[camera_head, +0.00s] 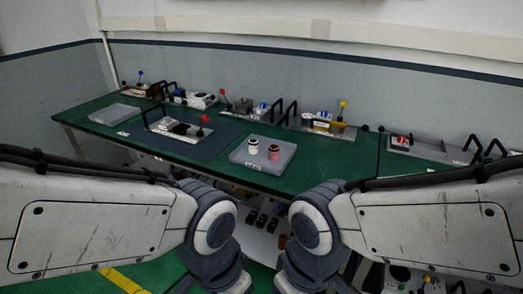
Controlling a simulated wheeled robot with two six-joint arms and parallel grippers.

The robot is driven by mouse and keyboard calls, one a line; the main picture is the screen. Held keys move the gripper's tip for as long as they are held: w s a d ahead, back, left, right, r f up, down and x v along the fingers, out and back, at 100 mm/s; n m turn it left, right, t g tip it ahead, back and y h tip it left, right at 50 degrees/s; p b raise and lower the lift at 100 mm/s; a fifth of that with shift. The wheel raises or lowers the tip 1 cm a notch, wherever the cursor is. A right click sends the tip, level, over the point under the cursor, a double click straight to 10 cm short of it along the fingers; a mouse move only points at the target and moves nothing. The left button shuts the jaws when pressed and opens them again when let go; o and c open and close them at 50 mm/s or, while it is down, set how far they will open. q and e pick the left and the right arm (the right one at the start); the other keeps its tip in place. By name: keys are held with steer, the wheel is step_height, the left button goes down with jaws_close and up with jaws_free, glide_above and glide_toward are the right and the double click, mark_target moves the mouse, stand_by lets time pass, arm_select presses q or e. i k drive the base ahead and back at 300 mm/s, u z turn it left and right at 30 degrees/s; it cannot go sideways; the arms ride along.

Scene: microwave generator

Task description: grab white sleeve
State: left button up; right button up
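The white sleeve (253,146) is a small upright white cylinder with a dark opening at its top. It stands on a grey tray (245,158) on the green bench, near the bench's front edge. A red sleeve (273,152) stands just to its right on the same tray, apart from it. Both of my arms reach in low from the sides and bend downward below the bench front. My grippers are outside the picture, so nothing shows of what they hold. Neither arm covers the white sleeve.
The green bench (330,157) runs along the wall. A device with a red-knobbed lever (204,119) stands left of the tray. Several devices with levers and black handles line the back. Another grey tray (115,114) lies at far left. The bench right of the sleeves is clear.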

mark_target(253, 143)
steer(key=u, duration=0.55)
steer(key=i, duration=1.45)
steer(key=z, duration=0.25)
